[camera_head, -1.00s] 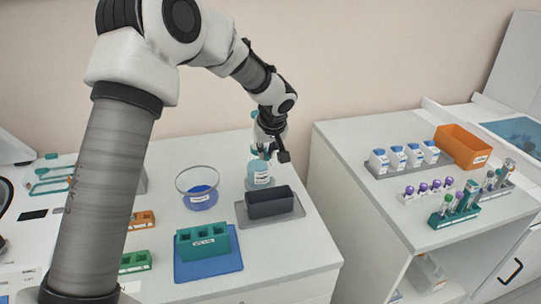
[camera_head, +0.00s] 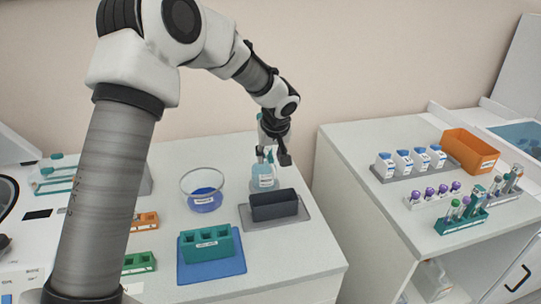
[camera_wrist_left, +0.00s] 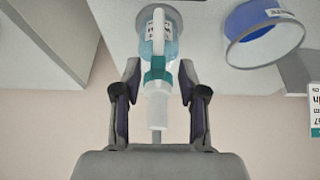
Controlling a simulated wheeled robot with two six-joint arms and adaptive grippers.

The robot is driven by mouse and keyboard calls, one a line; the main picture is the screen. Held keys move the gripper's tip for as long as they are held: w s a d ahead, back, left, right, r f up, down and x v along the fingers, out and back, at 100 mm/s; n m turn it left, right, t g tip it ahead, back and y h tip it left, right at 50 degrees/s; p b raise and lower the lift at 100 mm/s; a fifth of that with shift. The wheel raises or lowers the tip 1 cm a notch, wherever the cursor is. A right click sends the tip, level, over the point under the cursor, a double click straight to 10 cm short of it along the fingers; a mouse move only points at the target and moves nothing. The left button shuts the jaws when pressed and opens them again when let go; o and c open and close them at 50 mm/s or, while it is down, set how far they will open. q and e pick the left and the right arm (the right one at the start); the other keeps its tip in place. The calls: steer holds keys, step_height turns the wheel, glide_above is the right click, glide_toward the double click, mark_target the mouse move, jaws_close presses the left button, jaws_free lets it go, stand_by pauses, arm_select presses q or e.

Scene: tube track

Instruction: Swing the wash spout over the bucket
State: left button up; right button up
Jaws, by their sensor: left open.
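The wash bottle (camera_head: 263,178) is a light blue, labelled bottle standing at the back right of the near counter. In the left wrist view it (camera_wrist_left: 170,48) has a teal collar and a white upper part, with a white curved spout. My left gripper (camera_wrist_left: 158,72) is open, with one finger on each side of the white part and teal collar, gaps showing. In the head view my left gripper (camera_head: 272,156) is just above the bottle and partly hides its top. A round clear-walled bucket (camera_head: 203,198) with a blue lower part stands left of the bottle. My right gripper is not in view.
A dark grey box (camera_head: 273,207) on a grey tray stands in front of the bottle. A teal rack (camera_head: 207,244) on a blue mat is nearer. A second counter at right holds an orange bin (camera_head: 470,150), bottles and tube racks. A floor gap separates the counters.

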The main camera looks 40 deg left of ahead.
arm_select(q)
steer(key=v, duration=1.1)
steer(key=shift+r, duration=0.25)
steer(key=shift+s, duration=0.1)
